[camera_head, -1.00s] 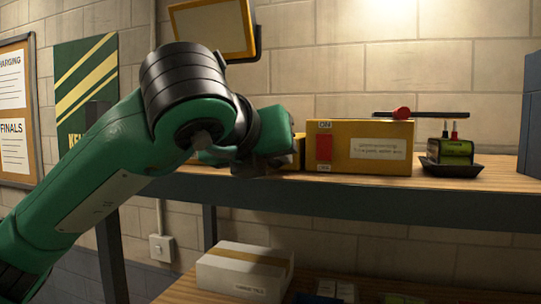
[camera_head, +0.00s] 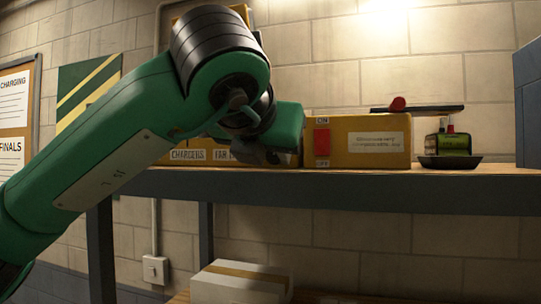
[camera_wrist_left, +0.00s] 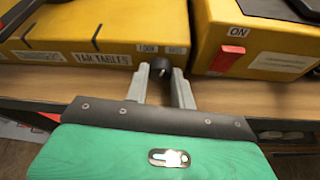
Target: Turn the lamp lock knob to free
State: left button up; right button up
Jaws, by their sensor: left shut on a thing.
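The lamp lock knob (camera_wrist_left: 160,67) is a small dark round knob on the front of a long yellow box (camera_wrist_left: 85,30), below two small white labels, one of which seems to read LOCK. My left gripper (camera_wrist_left: 160,80) has one finger on each side of the knob and is shut on it in the left wrist view. In the head view my left gripper (camera_head: 262,152) is at the front of the yellow box, and its own body hides the knob. The knob's exact angle is too dark to read. My right gripper is not in view.
A second yellow box (camera_head: 368,142) with a red switch (camera_head: 322,142) stands just right of the gripper. A dark tray (camera_head: 450,162) with a green device (camera_head: 448,143) is farther right. The shelf edge (camera_head: 360,191) runs below. A white carton (camera_head: 238,284) is lower down.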

pick_arm(q)
jog(key=o, duration=0.7)
jog(key=shift+s, duration=0.25)
jog(key=b+v, duration=0.5)
jog(key=v, duration=0.8)
jog(key=shift+s+r, duration=0.15)
jog(key=shift+r, duration=0.1)
